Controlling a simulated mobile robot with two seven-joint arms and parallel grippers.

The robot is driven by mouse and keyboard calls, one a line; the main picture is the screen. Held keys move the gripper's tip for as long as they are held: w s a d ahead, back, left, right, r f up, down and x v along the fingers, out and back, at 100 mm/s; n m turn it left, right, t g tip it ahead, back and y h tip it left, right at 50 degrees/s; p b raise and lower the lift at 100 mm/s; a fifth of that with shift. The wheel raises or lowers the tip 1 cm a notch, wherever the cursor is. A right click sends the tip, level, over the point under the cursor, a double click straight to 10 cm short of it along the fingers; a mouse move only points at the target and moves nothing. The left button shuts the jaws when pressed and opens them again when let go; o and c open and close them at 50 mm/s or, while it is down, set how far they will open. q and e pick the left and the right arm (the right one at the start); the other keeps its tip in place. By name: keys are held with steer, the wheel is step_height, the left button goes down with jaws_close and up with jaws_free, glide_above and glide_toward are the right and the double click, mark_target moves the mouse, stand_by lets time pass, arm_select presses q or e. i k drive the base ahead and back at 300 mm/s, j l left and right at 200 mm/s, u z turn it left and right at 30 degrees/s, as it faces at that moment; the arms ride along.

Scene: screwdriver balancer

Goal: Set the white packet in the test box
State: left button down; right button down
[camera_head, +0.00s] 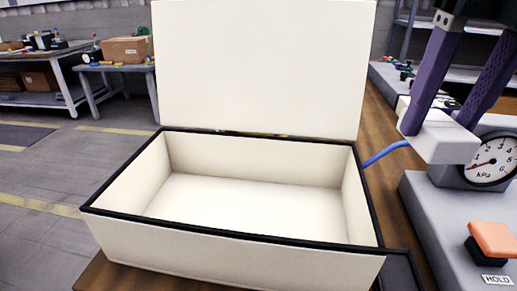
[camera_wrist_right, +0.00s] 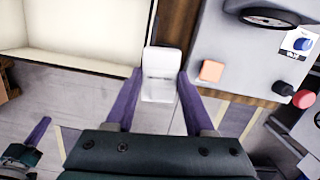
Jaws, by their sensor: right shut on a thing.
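The test box (camera_head: 230,248) is cream with a black rim. It stands open on the bench, its lid (camera_head: 262,65) upright at the back and its inside empty. My right gripper (camera_head: 437,125) has purple fingers and is shut on the white packet (camera_head: 450,149). It holds the packet right of the box, in front of the gauge machine. In the right wrist view the packet (camera_wrist_right: 163,75) sits between the fingertips, beside the box wall (camera_wrist_right: 90,64). Part of my left gripper (camera_wrist_right: 38,134) shows at the lower left there; its jaw opening is unclear.
A grey machine with a kPa gauge (camera_head: 494,160) and an orange button (camera_head: 491,238) stands right of the box. A blue hose (camera_head: 385,153) runs between box and packet. A bare wooden bench strip (camera_head: 390,190) separates box and machine. Other benches stand behind.

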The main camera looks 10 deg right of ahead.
mark_target(238, 228)
steer(key=l+u, duration=0.2)
steer(key=u, duration=0.2)
steer(key=l+u, duration=0.2)
steer(key=u, duration=0.2)
steer(key=l+u, duration=0.2)
steer(key=u, duration=0.2)
steer(key=l+u, duration=0.2)
steer(key=u, duration=0.2)
